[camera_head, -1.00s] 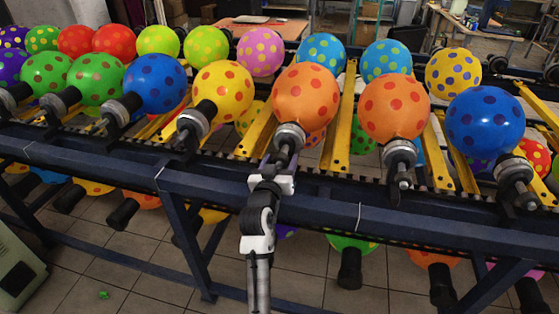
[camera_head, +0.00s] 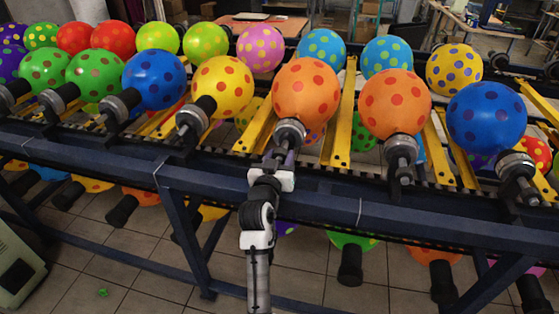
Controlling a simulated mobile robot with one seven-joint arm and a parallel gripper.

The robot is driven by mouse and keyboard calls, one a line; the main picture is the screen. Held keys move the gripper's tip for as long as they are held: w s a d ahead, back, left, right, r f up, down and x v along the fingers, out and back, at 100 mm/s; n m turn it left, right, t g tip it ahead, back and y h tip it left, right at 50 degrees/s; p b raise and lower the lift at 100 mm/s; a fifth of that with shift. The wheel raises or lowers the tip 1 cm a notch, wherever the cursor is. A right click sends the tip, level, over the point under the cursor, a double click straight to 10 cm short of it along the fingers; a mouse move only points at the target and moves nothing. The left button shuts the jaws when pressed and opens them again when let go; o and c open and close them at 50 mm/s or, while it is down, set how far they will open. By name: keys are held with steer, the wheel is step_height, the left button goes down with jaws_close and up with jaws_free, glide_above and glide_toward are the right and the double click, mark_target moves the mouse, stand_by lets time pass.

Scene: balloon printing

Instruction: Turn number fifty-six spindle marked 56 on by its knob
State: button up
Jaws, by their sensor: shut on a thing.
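My gripper (camera_head: 276,166) is in front of the spindle (camera_head: 290,133) that carries the orange balloon with red dots (camera_head: 306,91), in the middle of the front row. It is shut on the knob at the near end of this spindle. The knob is mostly hidden by the fingers. The number 56 cannot be read on any spindle at this size. The spindle's grey metal collar sits right under the balloon.
A second orange balloon (camera_head: 394,102) on its spindle is close on the right, and a yellow one (camera_head: 222,87) on the left. A dark blue rail (camera_head: 400,217) runs across below the spindles. More balloons hang under the rack.

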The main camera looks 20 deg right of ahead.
steer(key=m+b, duration=0.1)
steer(key=b, duration=0.1)
steer(key=m+b, duration=0.1)
steer(key=m, duration=0.1)
steer(key=m+b, duration=0.2)
steer(key=shift+f+b, duration=0.25)
steer(key=shift+b, duration=0.1)
steer(key=m+b, duration=0.4)
steer(key=m, duration=0.1)
steer(key=shift+d+r+m+b, duration=0.1)
steer(key=shift+r+m+b, duration=0.05)
steer(key=shift+m+b, duration=0.2)
steer(key=shift+s, duration=0.1)
steer(key=o, duration=1)
steer(key=shift+p+v, duration=0.4)
steer(key=shift+v, duration=6.5)
